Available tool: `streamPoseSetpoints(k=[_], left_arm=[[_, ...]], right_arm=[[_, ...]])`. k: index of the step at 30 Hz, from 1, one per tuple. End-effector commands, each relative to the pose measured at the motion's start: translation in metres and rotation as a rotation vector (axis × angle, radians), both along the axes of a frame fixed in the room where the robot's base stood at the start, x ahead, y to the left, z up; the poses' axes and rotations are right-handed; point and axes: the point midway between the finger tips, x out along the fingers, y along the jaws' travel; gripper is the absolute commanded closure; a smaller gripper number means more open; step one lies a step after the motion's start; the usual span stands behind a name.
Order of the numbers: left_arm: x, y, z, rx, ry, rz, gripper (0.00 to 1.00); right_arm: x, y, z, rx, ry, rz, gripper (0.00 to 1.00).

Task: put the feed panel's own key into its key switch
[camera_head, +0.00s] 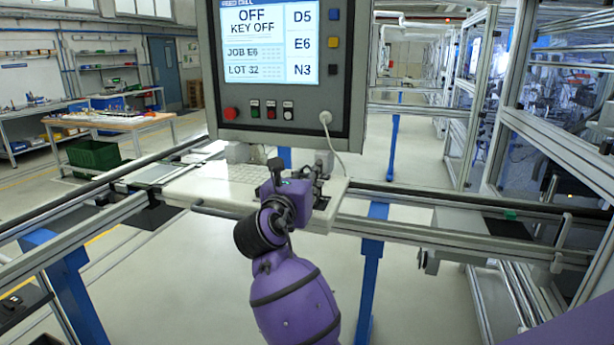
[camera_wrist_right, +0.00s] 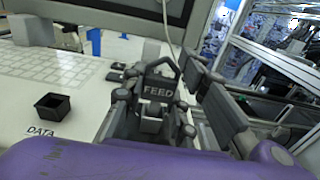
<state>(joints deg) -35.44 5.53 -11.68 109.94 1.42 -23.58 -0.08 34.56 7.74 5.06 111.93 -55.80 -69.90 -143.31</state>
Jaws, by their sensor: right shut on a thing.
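The feed panel (camera_head: 350,75) stands behind the shelf; its screen (camera_head: 268,42) reads OFF, KEY OFF. Small controls (camera_head: 271,110) sit below the screen; I cannot make out which, if any, is the key switch. My right gripper (camera_head: 298,174) is over the right part of the keyboard shelf, below the panel. In the right wrist view, my right gripper (camera_wrist_right: 170,115) is shut on a dark key with a tag marked FEED (camera_wrist_right: 158,89) and a loop on top. The key's lower end is hidden by the fingers. My left gripper is not in view.
A white keyboard (camera_wrist_right: 50,65) lies left of the gripper on the pale shelf (camera_wrist_right: 20,105). A black square holder (camera_wrist_right: 52,106) labelled DATA stands nearer. A white cable (camera_head: 335,150) hangs from the panel close to the gripper. A red button (camera_head: 231,113) is at the panel's lower left.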

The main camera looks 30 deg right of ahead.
Motion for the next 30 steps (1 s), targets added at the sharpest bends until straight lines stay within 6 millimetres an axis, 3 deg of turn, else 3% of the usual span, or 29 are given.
streamPoseSetpoints(k=[30], left_arm=[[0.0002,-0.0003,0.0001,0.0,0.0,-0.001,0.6]], right_arm=[[-0.0002,0.0,-0.0098,-0.001,0.001,0.0,0.97]])
